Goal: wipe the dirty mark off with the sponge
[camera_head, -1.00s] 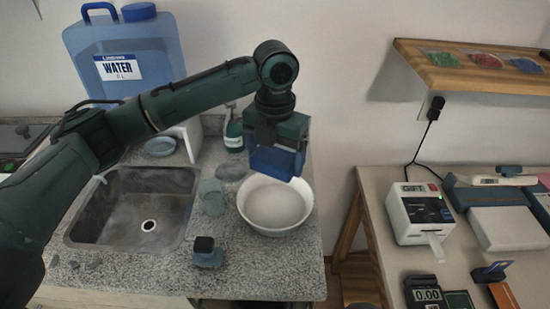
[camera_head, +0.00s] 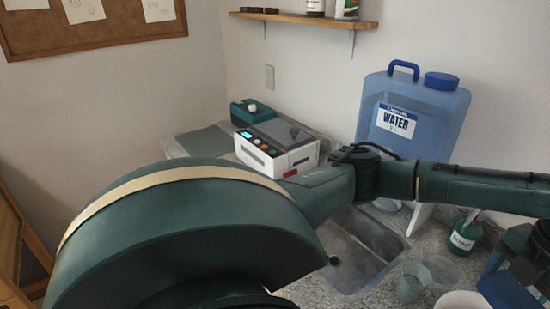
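My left arm crosses the picture from the lower left to the right edge. Its gripper (camera_head: 522,272) is at the lower right, cut by the edge, above the counter beside a white bowl (camera_head: 462,301). A blue block-like part shows at the gripper's lower end; I cannot tell whether it is the sponge or part of the gripper, nor whether the fingers are shut. No sponge can be clearly made out elsewhere. No dirty mark is visible; my arm hides much of the counter. My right gripper is out of view.
The steel sink (camera_head: 352,250) lies partly behind my arm. A clear glass (camera_head: 410,283), a green bottle (camera_head: 464,236) and a blue water container (camera_head: 412,115) stand around it. A white device (camera_head: 277,148) stands farther left. A shelf (camera_head: 300,18) is on the wall.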

